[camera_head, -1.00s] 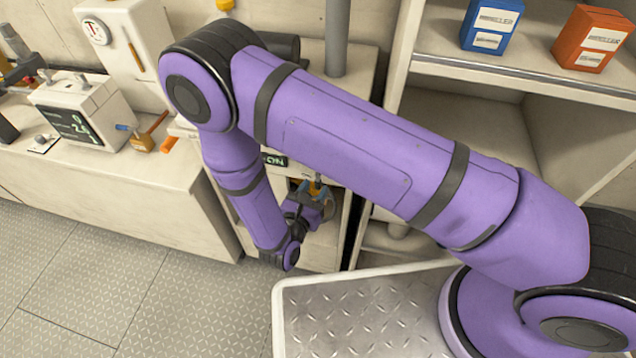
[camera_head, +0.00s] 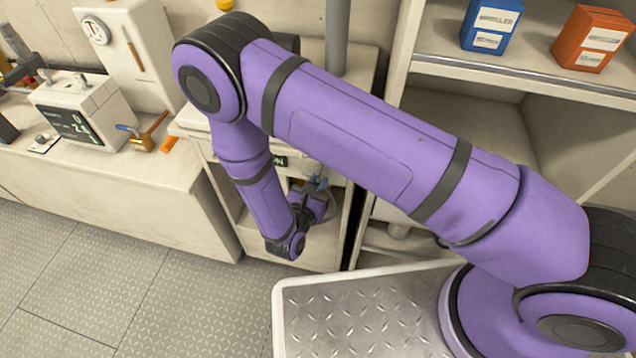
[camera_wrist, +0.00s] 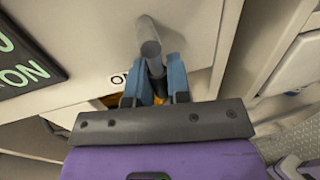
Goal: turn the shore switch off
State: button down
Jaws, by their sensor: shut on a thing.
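A grey round-ended handle (camera_wrist: 150,50) stands out from a pale panel in the wrist view. Its lower part is between the blue fingers of my gripper (camera_wrist: 154,84), which is shut on it. No readable label names this handle as the shore switch. A dark sign (camera_wrist: 25,72) with pale green letters, "ON" among them, is to its left. In the head view my gripper (camera_head: 318,182) is at the front of the cabinet, partly hidden by my wrist.
The cabinet's lower compartment (camera_head: 318,245) is open below my gripper. A counter at left holds a white device with a dark screen (camera_head: 75,125) and a brass padlock-like item (camera_head: 143,140). Shelves at right hold a blue box (camera_head: 490,25) and an orange box (camera_head: 592,38). The floor at lower left is clear.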

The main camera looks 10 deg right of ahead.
jog(key=shift+d+n, duration=0.1)
jog(key=shift+n, duration=0.2)
jog(key=d+n+t, duration=0.1)
jog(key=n, duration=0.3)
jog(key=d+r+n+t, duration=0.1)
jog(key=n, duration=0.4)
jog(key=s+d+r+n+y, duration=0.1)
jog(key=n, duration=0.4)
jog(key=shift+s+r+t, duration=0.1)
jog(key=shift+r+t, duration=0.05)
jog(key=shift+t, duration=0.25)
jog(key=shift+d+r+n+t+y, duration=0.1)
jog(key=shift+r+n+t+y, duration=0.2)
jog(key=shift+n, duration=1.1)
jog(key=shift+d+r+n+t+y, duration=0.1)
jog(key=shift+r+n+y, duration=0.3)
jog(key=shift+n, duration=1)
jog(key=c, duration=1.1)
grip_release()
